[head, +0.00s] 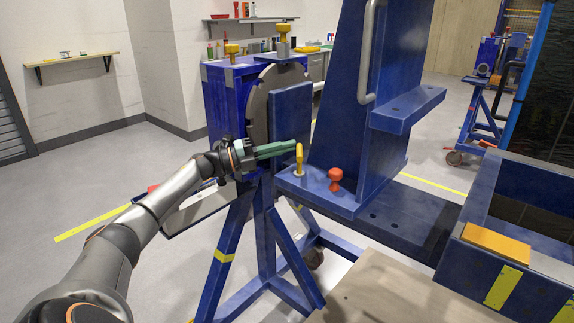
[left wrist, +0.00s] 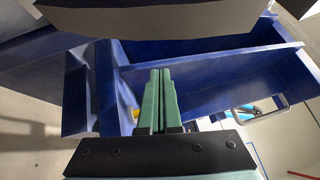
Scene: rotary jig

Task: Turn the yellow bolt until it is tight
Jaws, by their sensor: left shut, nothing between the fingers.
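The yellow bolt (head: 299,158) stands upright on the blue ledge (head: 318,193) of the rotary jig, in the middle of the head view. My left gripper (head: 293,148) is shut and empty. Its green fingers point right, with their tips close beside the upper part of the bolt; I cannot tell whether they touch it. In the left wrist view the shut fingers (left wrist: 160,74) point at blue jig panels. A small yellow piece (left wrist: 135,114) shows partly hidden just left of them; I cannot tell whether it is the bolt. My right gripper is not in view.
A red knob (head: 335,178) stands on the ledge right of the bolt. Two more yellow knobs (head: 231,49) (head: 284,29) sit on top of the jig. A tall blue upright (head: 345,100) rises behind the ledge. A blue bin (head: 480,205) stands at right.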

